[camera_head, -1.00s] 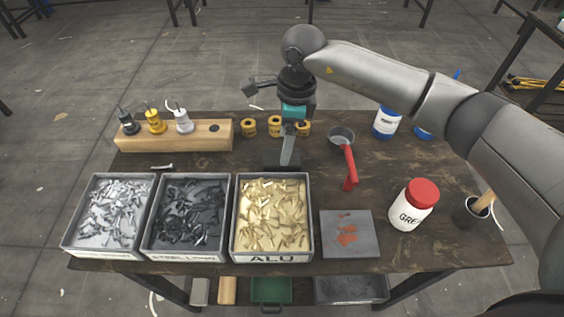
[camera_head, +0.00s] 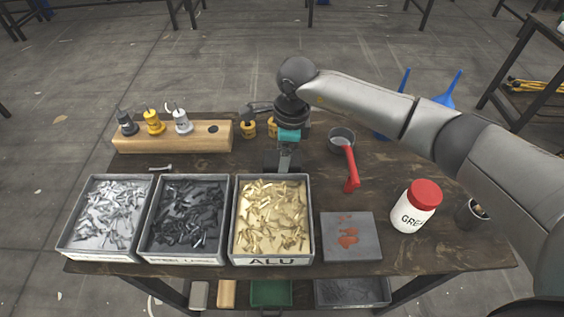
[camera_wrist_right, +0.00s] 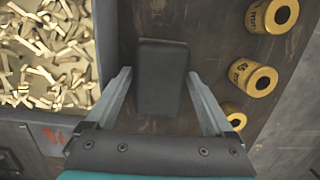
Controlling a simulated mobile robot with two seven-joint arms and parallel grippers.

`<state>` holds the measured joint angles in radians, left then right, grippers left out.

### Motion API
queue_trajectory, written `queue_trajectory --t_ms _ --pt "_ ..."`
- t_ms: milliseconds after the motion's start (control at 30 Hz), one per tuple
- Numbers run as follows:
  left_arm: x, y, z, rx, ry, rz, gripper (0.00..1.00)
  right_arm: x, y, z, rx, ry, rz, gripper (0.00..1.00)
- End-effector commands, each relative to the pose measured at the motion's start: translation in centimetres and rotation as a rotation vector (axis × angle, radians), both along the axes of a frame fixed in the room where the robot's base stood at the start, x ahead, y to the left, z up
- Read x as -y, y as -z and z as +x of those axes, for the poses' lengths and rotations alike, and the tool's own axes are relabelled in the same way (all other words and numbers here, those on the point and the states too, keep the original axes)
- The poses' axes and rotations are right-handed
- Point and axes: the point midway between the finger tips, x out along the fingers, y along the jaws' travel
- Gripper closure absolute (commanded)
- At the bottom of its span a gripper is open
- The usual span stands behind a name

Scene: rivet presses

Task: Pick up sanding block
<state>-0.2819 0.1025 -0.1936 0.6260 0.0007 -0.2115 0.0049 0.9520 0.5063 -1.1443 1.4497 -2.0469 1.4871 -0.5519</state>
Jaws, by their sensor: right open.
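The sanding block appears to be the dark grey block (camera_wrist_right: 163,70) in the right wrist view, lying on the dark table. In the head view it is a dark shape (camera_head: 270,161), partly covered by my gripper, behind the ALU bin. My right gripper (camera_head: 284,168) points down over it. In the right wrist view the open fingers (camera_wrist_right: 159,76) lie either side of the block's outline, with gaps on both sides. I cannot tell how far the fingertips are above the table. My left gripper is not in view.
The ALU bin (camera_head: 309,230) of brass-coloured rivets is close in front. Yellow rings (camera_wrist_right: 252,78) lie to the right in the wrist view.

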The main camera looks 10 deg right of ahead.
Motion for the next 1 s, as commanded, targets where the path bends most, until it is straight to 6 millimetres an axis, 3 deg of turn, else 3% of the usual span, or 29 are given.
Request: queue_trajectory --t_ms 533,1000 --pt "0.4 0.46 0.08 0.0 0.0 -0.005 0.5 0.0 0.38 0.0 0.0 0.0 0.0 0.12" --pt "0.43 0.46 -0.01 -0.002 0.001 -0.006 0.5 0.01 0.37 0.0 0.0 0.0 0.0 0.64"
